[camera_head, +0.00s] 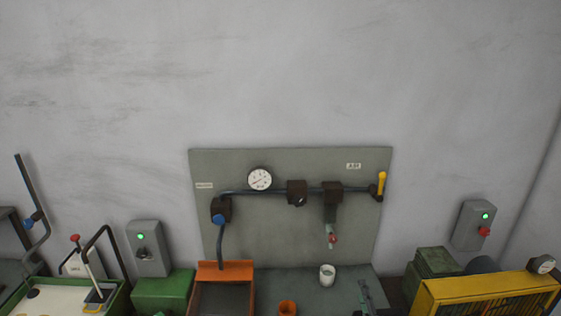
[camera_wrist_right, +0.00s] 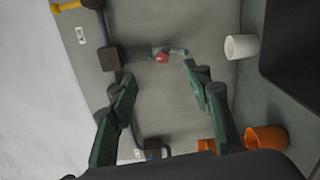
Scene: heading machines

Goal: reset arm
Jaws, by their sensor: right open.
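My right gripper (camera_head: 366,296) shows small at the bottom of the head view, right of the white cup. In the right wrist view its two green fingers (camera_wrist_right: 160,76) stand wide apart with nothing between them. Beyond them is the grey panel with a dark pipe and a red-tipped fitting (camera_wrist_right: 162,56). The fitting also shows hanging below the pipe in the head view (camera_head: 332,238). My left gripper is in neither view.
A white cup (camera_head: 327,275) and an orange cup (camera_head: 287,308) stand on the grey surface before the panel (camera_head: 280,240). An orange holder (camera_head: 225,271) is at left. A yellow guard (camera_head: 485,290) is at right. The wall above is bare.

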